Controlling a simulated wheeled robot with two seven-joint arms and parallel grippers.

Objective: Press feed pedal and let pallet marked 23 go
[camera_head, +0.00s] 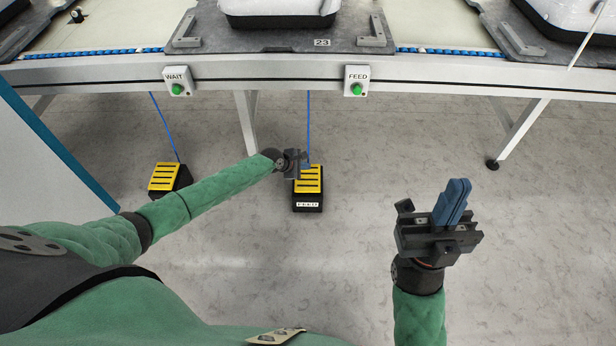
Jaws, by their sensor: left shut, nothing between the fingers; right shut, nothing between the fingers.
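The feed pedal (308,186) is a yellow ribbed pedal on a black base with a FEED label, on the floor below the conveyor. My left gripper (304,160) is shut and empty, over the pedal's far edge and hiding part of it. I cannot tell whether it touches the pedal. The pallet marked 23 (272,42) is a grey plate on the conveyor, bearing a black-and-white tray (280,10). My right gripper (453,203) is shut and empty, its blue fingers pointing up, over bare floor to the right of the pedal.
A second yellow pedal (165,177) stands on the floor to the left. WAIT (176,81) and FEED (357,81) boxes with green lights hang on the conveyor rail (440,76). Other pallets sit on the belt at both sides. Conveyor legs reach the floor. A white-and-blue panel (45,160) stands at left.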

